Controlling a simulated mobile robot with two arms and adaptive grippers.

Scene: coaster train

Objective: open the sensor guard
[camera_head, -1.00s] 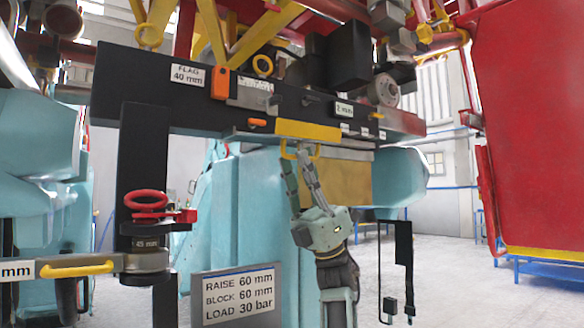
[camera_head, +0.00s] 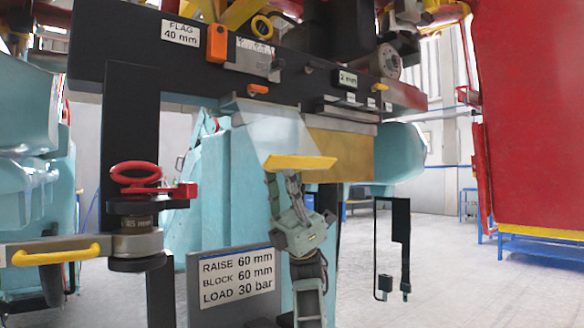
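The sensor guard (camera_head: 284,138) is a clear, see-through panel with a yellow lip (camera_head: 299,162). It hangs from the underside of the black beam and slants down toward me, with the lip well below the beam. My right gripper (camera_head: 283,176) is directly under the lip, toward its left half, with its arm rising from the bottom of the view. Its fingertips meet or pass behind the lip, so their grip is hidden. A tan-gold block (camera_head: 340,152) shows behind and right of the guard. My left gripper is not in view.
The black beam (camera_head: 140,68) crosses above, with an orange part (camera_head: 217,43) and labels. A red ring handle (camera_head: 135,172) and yellow handle (camera_head: 55,256) are at left. A sign (camera_head: 236,281) stands left of my arm. A black bracket (camera_head: 401,235) hangs at right.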

